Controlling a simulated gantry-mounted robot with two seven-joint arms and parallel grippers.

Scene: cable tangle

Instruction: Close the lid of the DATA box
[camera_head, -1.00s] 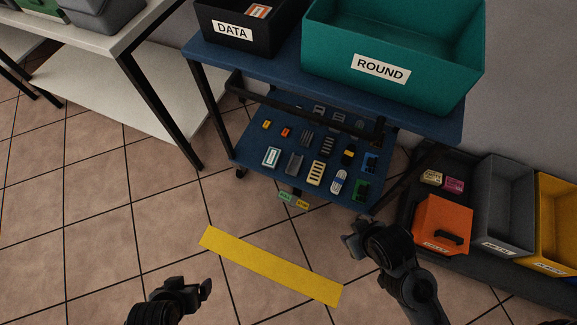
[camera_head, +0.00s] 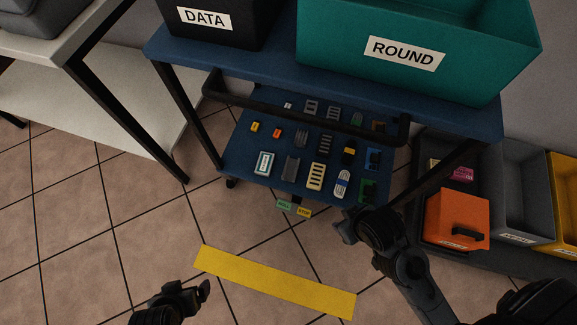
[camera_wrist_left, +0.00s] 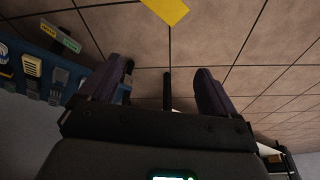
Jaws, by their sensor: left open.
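The black DATA box (camera_head: 215,36) stands on the left part of the blue cart's top shelf, its white label facing me. Its upper part is cut off by the top edge of the head view, so I cannot see its lid or opening now. My left gripper (camera_head: 188,292) is low over the floor in front of the cart, well away from the box. In the left wrist view its two fingers (camera_wrist_left: 160,68) are spread with nothing between them. My right gripper (camera_head: 350,226) is near the cart's lower shelf at the front right; its jaws are too dark to judge.
The teal ROUND box (camera_head: 365,72) stands right of the DATA box on the cart (camera_head: 275,66). A black handle bar (camera_head: 300,115) crosses the cart's front. The lower shelf holds several small parts. Bins and an orange box (camera_head: 457,217) stand at right, a white table (camera_head: 60,50) at left.

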